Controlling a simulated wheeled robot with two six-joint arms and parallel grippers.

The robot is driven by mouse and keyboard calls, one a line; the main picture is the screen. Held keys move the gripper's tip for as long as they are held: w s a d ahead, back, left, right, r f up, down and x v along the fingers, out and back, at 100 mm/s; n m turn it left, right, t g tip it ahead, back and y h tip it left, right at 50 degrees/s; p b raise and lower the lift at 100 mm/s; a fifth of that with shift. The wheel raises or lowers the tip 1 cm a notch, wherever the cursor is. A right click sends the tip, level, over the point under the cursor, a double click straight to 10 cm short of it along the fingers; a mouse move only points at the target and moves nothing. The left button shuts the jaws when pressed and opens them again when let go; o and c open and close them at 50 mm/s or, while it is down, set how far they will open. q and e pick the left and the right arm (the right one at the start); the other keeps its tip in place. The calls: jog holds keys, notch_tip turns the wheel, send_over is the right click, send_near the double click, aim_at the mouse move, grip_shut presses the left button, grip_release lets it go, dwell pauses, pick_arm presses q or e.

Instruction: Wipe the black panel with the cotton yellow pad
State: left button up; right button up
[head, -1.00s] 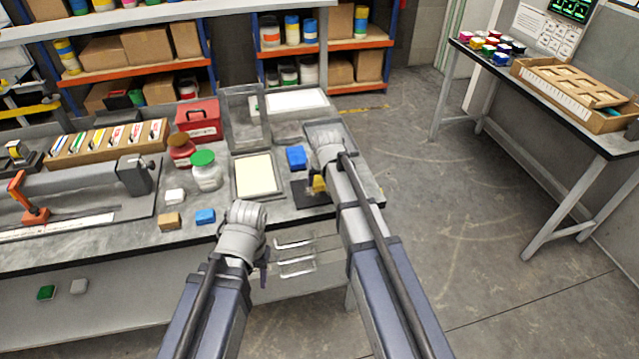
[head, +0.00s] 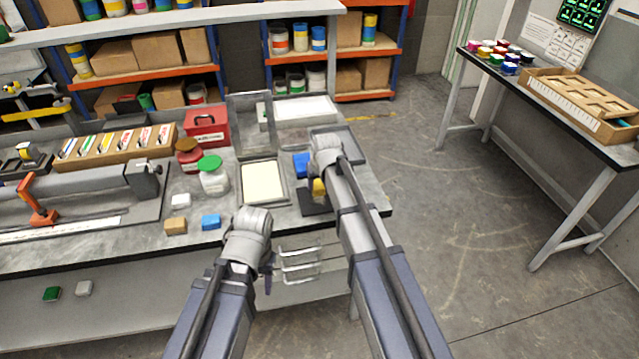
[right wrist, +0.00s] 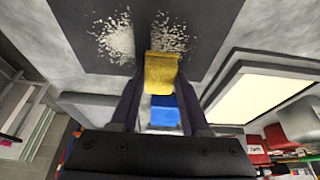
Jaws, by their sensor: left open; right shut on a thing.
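The yellow pad (right wrist: 161,72) is between the fingers of my right gripper (right wrist: 160,88), which is shut on it. The black panel (right wrist: 78,15) lies flat beyond the pad in the right wrist view. It bears speckled whitish residue in two patches, with a dark strip between them in line with the pad. The pad is at or just over the panel; I cannot tell whether they touch. In the head view the panel (head: 312,208) and pad (head: 318,188) are partly hidden by my right arm. My left gripper (head: 266,278) is open at the bench's front edge, mostly hidden by its wrist.
A blue block (head: 301,164) stands just behind the panel. A framed cream panel (head: 263,181) lies left of it. A green-lidded jar (head: 213,176), small blocks and a red box (head: 206,127) stand further left. Wire handles (head: 300,262) stick out below the bench edge. Floor is free at right.

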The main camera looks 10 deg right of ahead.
aim_at(320, 198)
jog(key=shift+s+f, duration=0.1)
jog(key=shift+s, duration=1.7)
jog(key=shift+s, duration=0.1)
jog(key=shift+s+d, duration=0.1)
jog(key=shift+s, duration=1.7)
jog(key=shift+w+r, duration=0.1)
jog(key=shift+r, duration=0.1)
notch_tip(320, 198, up, 6)
jog(key=p, duration=0.6)
notch_tip(320, 198, up, 3)
jog(key=p, duration=0.3)
